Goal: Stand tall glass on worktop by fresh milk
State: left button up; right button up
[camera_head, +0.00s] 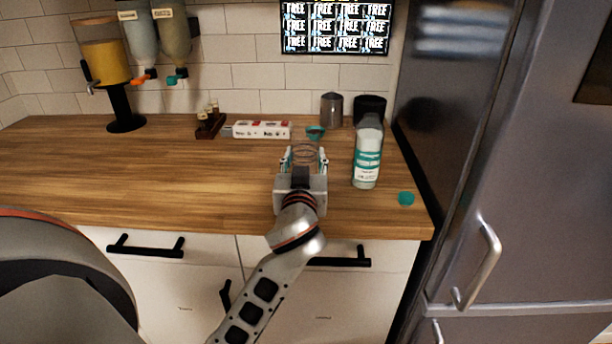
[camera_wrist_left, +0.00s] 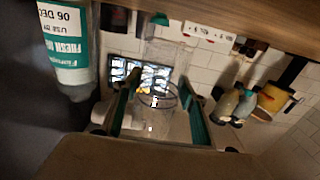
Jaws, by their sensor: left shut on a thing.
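The tall glass (camera_head: 305,151) is clear and shows between the fingers of my left gripper (camera_head: 304,160), which is shut on it. The glass also shows in the left wrist view (camera_wrist_left: 157,122), between the green-edged fingers. The fresh milk bottle (camera_head: 367,158), white and teal, stands upright on the wooden worktop (camera_head: 170,180), right of the glass and apart from it. Its label shows large in the left wrist view (camera_wrist_left: 66,45). I cannot tell whether the glass base touches the worktop. My right gripper is not in view.
A teal cap (camera_head: 406,199) lies near the worktop's right front. Behind stand a grey metal jug (camera_head: 331,109), a dark container (camera_head: 371,106), a white box (camera_head: 262,130) and a wooden rack (camera_head: 210,124). A fridge (camera_head: 540,180) bounds the right. The worktop's left middle is clear.

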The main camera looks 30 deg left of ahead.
pick_arm(q)
notch_tip(320, 180, down, 4)
jog(key=shift+f+b, duration=0.1)
jog(key=shift+b, duration=0.45)
jog(key=shift+f, duration=0.2)
jog(key=o, duration=1.3)
jog(key=shift+r, duration=0.1)
